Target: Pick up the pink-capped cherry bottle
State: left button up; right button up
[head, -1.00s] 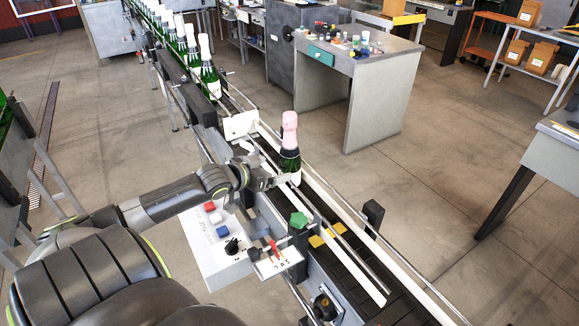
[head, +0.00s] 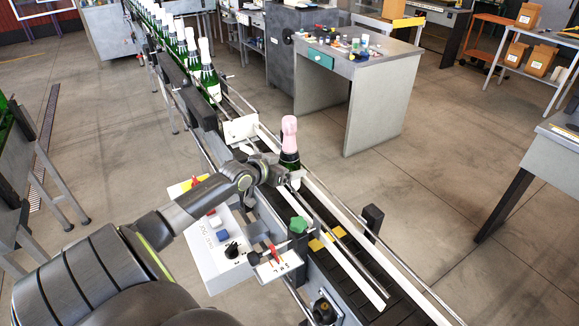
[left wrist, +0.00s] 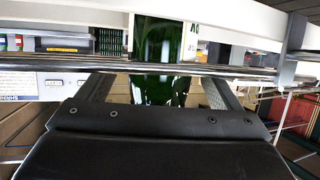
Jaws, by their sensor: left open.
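The pink-capped cherry bottle (head: 289,135) stands upright on the conveyor, its green neck showing below the long pink foil. My left gripper (head: 284,182) is at the bottle's lower body, coming in from the left and hiding that part in the head view. In the left wrist view the green glass body (left wrist: 160,45) shows between the two spread fingers (left wrist: 165,90), one on each side. A metal guide rail crosses in front of the bottle there. The gripper is open; I cannot tell whether a finger touches the glass. My right gripper is not in view.
Guide rails (head: 340,222) run along both sides of the dark conveyor (head: 365,270). A control box (head: 215,262) with coloured buttons and a green knob (head: 299,224) sit close to my arm. Several white-capped green bottles (head: 207,70) line the belt farther back.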

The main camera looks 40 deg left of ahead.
pick_arm(q)
jog(key=c, duration=1.7)
jog(key=shift+r, duration=0.1)
jog(key=shift+r, duration=0.1)
